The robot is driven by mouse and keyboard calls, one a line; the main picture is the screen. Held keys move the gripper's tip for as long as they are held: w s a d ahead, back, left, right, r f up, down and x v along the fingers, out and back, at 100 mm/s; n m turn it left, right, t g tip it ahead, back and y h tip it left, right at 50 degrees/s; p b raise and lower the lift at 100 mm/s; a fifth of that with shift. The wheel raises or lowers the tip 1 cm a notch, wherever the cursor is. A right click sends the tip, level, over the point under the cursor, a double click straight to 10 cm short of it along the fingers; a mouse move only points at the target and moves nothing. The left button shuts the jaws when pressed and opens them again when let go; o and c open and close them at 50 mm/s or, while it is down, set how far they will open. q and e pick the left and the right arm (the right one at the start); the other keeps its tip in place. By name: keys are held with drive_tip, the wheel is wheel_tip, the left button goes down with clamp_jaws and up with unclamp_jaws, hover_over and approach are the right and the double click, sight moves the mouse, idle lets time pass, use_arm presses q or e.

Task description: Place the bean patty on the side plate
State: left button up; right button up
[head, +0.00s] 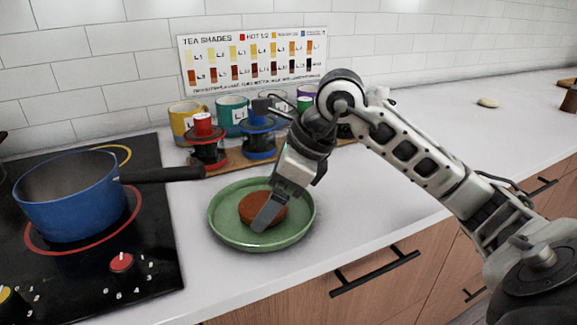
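The bean patty (254,205), a round reddish-brown disc, lies on the green side plate (300,229), a little left of the plate's middle. The plate rests on the white counter near its front edge. My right gripper (266,217) comes in from the right and points down over the plate. One grey finger covers the right front part of the patty. The other finger is hidden, so I cannot tell if the gripper holds the patty. My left gripper does not show.
A blue pot (68,200) sits on the black stove (150,255) at left, its handle reaching toward the plate. Behind the plate are a red-topped holder (206,143), a blue one (259,138) and several mugs, including a yellow one (184,121). The counter at right (440,110) is mostly clear.

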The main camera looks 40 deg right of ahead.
drive_tip(key=v, duration=1.1)
drive_tip(key=shift+r, duration=0.1)
